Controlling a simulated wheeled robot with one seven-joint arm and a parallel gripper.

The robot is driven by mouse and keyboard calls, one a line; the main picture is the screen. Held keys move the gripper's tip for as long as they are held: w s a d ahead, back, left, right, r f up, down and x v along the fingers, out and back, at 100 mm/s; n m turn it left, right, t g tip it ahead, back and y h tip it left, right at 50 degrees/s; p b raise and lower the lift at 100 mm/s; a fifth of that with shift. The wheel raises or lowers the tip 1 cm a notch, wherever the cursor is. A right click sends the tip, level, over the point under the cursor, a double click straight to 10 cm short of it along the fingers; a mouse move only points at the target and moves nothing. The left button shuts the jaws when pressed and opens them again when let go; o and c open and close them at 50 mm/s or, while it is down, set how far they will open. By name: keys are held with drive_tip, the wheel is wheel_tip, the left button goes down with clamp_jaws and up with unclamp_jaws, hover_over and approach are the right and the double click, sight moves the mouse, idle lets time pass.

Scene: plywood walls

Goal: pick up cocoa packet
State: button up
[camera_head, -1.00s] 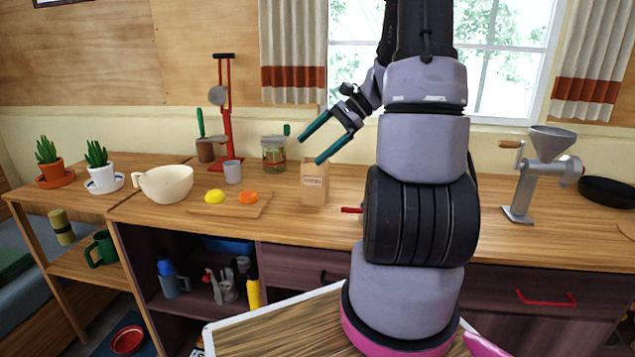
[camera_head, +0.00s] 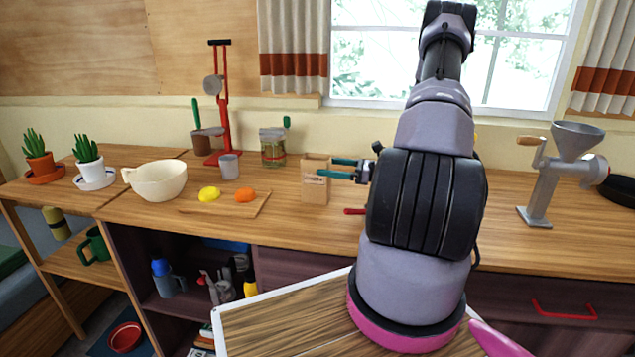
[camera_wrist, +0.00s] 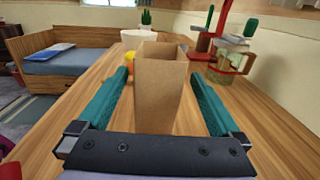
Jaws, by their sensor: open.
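The cocoa packet (camera_head: 314,186) is a brown paper packet standing upright on the wooden counter. My gripper (camera_head: 337,168) is level with its upper part, reaching in from the right. In the wrist view the packet (camera_wrist: 160,90) stands between the two teal fingers (camera_wrist: 160,92), one on each side, with a gap showing on both sides near the fingertips. The gripper is open.
A cutting board (camera_head: 255,208) with a yellow (camera_head: 209,194) and an orange piece (camera_head: 245,195) lies left of the packet. A grey cup (camera_head: 229,167), a glass jar (camera_head: 273,148) and a cream bowl (camera_head: 158,181) stand nearby. A metal grinder (camera_head: 548,180) stands at the right.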

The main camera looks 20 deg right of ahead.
sight(306, 161)
drive_tip(key=shift+x, duration=0.9)
drive_tip(key=w+a, duration=0.1)
drive_tip(key=w+a+r, duration=0.1)
drive_tip(key=a, duration=0.1)
drive_tip(key=shift+w+a, duration=0.2)
drive_tip(key=shift+a, duration=0.05)
drive_tip(key=shift+w+a, duration=0.45)
drive_tip(key=shift+a, duration=0.05)
clamp_jaws()
